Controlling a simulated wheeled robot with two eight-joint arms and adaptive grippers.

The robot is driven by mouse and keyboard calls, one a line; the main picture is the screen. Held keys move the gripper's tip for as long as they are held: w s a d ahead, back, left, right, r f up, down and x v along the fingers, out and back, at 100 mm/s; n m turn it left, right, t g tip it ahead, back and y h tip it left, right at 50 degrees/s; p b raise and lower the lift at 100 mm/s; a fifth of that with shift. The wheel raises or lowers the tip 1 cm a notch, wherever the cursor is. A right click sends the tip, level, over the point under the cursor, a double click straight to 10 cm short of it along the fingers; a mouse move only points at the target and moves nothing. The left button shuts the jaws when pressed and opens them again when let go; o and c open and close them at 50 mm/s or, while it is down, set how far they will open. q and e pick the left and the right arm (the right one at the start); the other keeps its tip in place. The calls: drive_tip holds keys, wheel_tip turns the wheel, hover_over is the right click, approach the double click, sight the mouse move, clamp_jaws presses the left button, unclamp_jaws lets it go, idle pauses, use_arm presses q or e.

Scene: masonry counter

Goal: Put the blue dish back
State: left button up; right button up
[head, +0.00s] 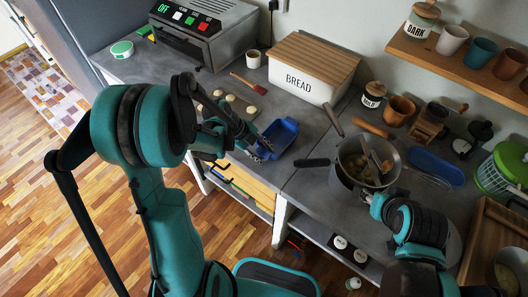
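A blue rectangular dish (284,133) with raised walls lies on the grey counter, in front of the bread box. My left gripper (263,152) is at the dish's near left side, with its fingers apart. Whether they touch the rim is unclear. My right arm reaches in from the lower right to the pot (347,175). Its gripper (376,170) is at the pot's right side, partly hidden, and its finger state is unclear.
The white bread box (300,84) stands behind. The pot's dark handle (312,162) points toward the dish. A wooden shelf (455,62) overhangs at the upper right.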

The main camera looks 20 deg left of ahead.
use_arm(q)
drive_tip(key=shift+r, duration=0.25)
drive_tip(key=p+v, duration=0.3)
drive_tip(key=v, duration=0.8)
drive_tip(key=s+d+r+n+t+y, duration=0.1)
drive_tip(key=s+r+n+t+y, duration=0.1)
drive_tip(key=n, duration=0.9)
drive_tip(key=s+d+r+n+t+y, duration=0.2)
drive_tip(key=s+r+n, duration=0.3)
drive_tip(key=s+n, duration=0.4)
drive_tip(key=n+t+y, duration=0.1)
drive_tip(key=n, duration=0.1)
drive_tip(key=shift+s+d+r+n+y, duration=0.3)
drive_tip(key=shift+r+n+y, duration=0.1)
wheel_tip(320, 180, down, 7)
drive_tip(key=b, duration=0.7)
